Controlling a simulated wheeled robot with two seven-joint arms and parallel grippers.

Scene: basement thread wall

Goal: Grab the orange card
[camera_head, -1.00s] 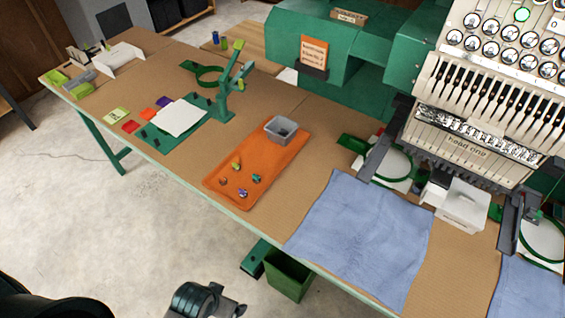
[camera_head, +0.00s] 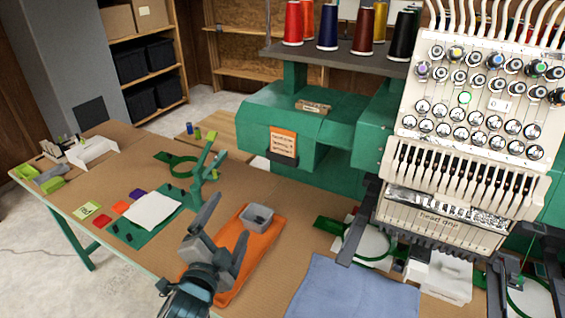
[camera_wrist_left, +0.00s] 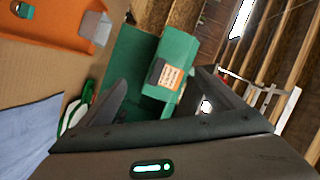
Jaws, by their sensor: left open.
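The orange card (camera_head: 283,139) with printed lines of text stands upright in a dark holder on the front of the green machine body. The card also shows in the left wrist view (camera_wrist_left: 170,76), turned sideways, beyond and between my finger tips. My left gripper (camera_head: 229,214) is open and empty above the orange mat, in front of and lower left of the card, well apart from it. Its two fingers frame the lower part of the left wrist view. My right gripper is not in view.
The orange mat (camera_head: 262,240) bears a grey bin (camera_head: 258,217). A green stand (camera_head: 201,172), a white sheet (camera_head: 152,210) and small coloured squares, one orange (camera_head: 119,208), lie left. The embroidery head (camera_head: 460,180) and blue cloth (camera_head: 350,290) are right. Thread cones stand above.

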